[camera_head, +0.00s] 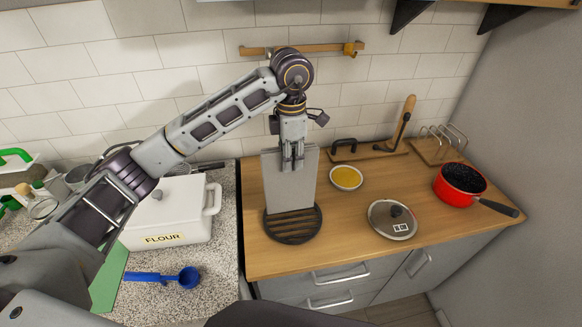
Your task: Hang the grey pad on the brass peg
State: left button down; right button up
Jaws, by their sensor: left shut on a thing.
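The grey pad (288,193) is a flat, upright rectangular sheet above the wooden counter. My left gripper (293,160) points down and is shut on the pad's upper part. The pad's lower edge overlaps a dark round slatted trivet (292,232); I cannot tell whether they touch. The brass peg (350,49) sticks out near the right end of a wooden rail (320,48) on the tiled wall, up and to the right of my left gripper. My right gripper is not in view.
On the wooden counter (350,218) stand a yellow-filled dish (346,177), a pot lid (391,221) and a red pot (459,184). A white flour box (168,217) and blue scoop (187,277) are at left. Dark brackets (408,14) hang at upper right.

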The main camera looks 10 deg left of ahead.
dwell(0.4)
pick_arm(q)
jog(key=shift+f, duration=2.05)
jog(key=c, duration=1.1)
grip_release()
jog(key=shift+r, duration=0.1)
jog(key=shift+w+r+b, duration=0.15)
jog(key=shift+r+b, duration=0.3)
jog(key=shift+r, duration=6.35)
